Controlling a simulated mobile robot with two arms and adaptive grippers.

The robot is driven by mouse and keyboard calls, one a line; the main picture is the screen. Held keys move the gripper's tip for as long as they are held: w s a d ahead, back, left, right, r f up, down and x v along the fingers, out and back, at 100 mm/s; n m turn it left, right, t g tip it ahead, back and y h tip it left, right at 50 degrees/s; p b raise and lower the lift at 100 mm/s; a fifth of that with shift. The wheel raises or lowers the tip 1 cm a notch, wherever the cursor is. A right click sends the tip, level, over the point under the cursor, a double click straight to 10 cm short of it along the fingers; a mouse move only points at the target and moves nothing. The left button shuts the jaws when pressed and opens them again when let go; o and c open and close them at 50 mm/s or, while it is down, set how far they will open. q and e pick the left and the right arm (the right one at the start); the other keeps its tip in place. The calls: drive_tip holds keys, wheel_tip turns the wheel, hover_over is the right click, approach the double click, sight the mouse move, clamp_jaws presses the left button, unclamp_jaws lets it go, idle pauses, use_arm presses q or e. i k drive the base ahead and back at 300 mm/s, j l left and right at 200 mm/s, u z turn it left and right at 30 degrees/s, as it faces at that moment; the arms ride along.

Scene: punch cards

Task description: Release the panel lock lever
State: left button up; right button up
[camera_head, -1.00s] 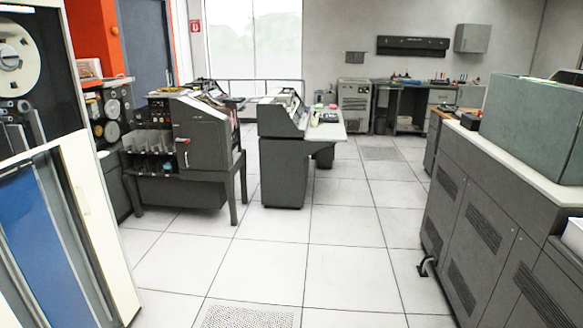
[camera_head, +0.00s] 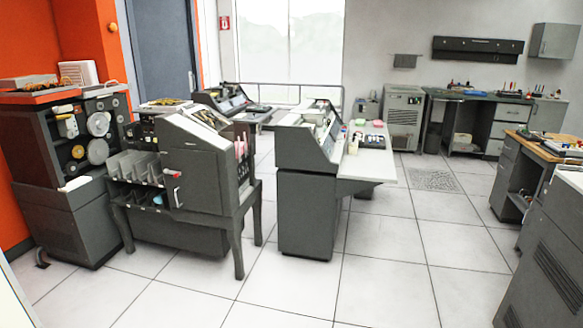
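A dark grey card machine on legs (camera_head: 205,165) stands left of centre. A small handle with red and white parts (camera_head: 177,195) is on its front panel, to the right of its open card pockets (camera_head: 133,168). It may be the panel lock lever, but at this size I cannot tell, nor how it is set. The panel around it looks closed. Neither of my grippers is in view.
A tape-reel cabinet (camera_head: 75,215) stands on the left by the orange wall. A grey console desk (camera_head: 307,205) stands right of the card machine. Grey cabinets (camera_head: 560,245) line the right edge. The tiled floor (camera_head: 385,265) in front is clear.

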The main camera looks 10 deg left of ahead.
sight(171, 173)
drive_tip(key=i+u, duration=0.4)
drive_tip(key=i+l+u, duration=0.15)
drive_tip(key=i+u, duration=0.3)
drive_tip(key=i+l+u, duration=0.4)
drive_tip(key=i, duration=0.15)
drive_tip(key=i+l, duration=0.4)
drive_tip(key=i, duration=0.15)
drive_tip(key=i+l, duration=0.35)
drive_tip(key=i, duration=0.15)
drive_tip(key=i+l, duration=0.4)
drive_tip(key=i, duration=0.15)
drive_tip(key=i+l+z, duration=0.1)
drive_tip(key=i+l, duration=0.25)
drive_tip(key=i, duration=0.15)
